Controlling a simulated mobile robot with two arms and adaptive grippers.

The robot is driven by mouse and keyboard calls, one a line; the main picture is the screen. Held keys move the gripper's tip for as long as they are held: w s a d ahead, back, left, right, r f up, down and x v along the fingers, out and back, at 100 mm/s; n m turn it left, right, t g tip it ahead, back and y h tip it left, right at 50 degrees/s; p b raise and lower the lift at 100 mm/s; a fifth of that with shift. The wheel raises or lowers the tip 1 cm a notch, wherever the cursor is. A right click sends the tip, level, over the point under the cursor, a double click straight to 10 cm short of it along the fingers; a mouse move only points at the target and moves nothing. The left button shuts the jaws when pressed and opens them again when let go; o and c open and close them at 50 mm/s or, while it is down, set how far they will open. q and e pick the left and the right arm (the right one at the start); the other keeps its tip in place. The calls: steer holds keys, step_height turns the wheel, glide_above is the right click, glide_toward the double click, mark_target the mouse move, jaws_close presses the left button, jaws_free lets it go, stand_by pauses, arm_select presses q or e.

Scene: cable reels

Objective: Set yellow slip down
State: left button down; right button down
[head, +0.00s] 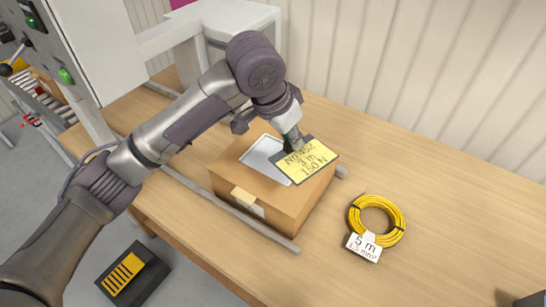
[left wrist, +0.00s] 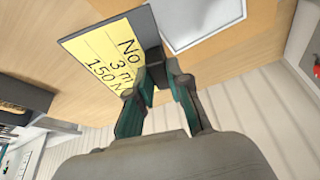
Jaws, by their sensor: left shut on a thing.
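The yellow slip (head: 306,161) has a dark border and handwritten black text, with "3 m" and "150 N" readable. My left gripper (head: 293,145) is shut on its upper edge and holds it tilted over the cardboard box (head: 285,208). In the left wrist view the slip (left wrist: 105,62) is at the upper left, with the gripper fingers (left wrist: 155,85) at its dark edge. I cannot tell whether the slip touches the box. A white sheet with a grey border (head: 262,155) lies on the box top, partly covered by the slip. My right gripper is not in view.
A coiled yellow cable (head: 382,218) with a white tag (head: 363,247) lies on the wooden table (head: 445,190) right of the box. Metal rails (head: 240,217) run beside the box. A machine frame (head: 95,50) stands at the left. The table's right side is mostly clear.

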arm_select(q)
steer(key=shift+s+d+r+m, duration=0.1)
steer(key=shift+d+r+m, duration=0.1)
steer(key=shift+d, duration=0.25)
steer(key=shift+s+d+r+m, duration=0.1)
steer(key=shift+d+m, duration=0.1)
steer(key=shift+d, duration=0.2)
steer(key=shift+w, duration=0.2)
steer(key=p, duration=0.3)
glide_above(265, 156)
steer(key=s+a, duration=0.1)
step_height(265, 156, down, 7)
steer(key=shift+s+a+r, duration=0.1)
steer(key=shift+r, duration=0.1)
steer(key=shift+a+f, duration=0.1)
steer(key=shift+f, duration=0.1)
step_height(265, 156, down, 3)
steer(key=shift+f+p, duration=0.1)
steer(key=shift+p, duration=0.75)
steer(key=shift+f, duration=0.35)
steer(key=shift+f, duration=0.15)
steer(key=c, duration=1.1)
jaws_free()
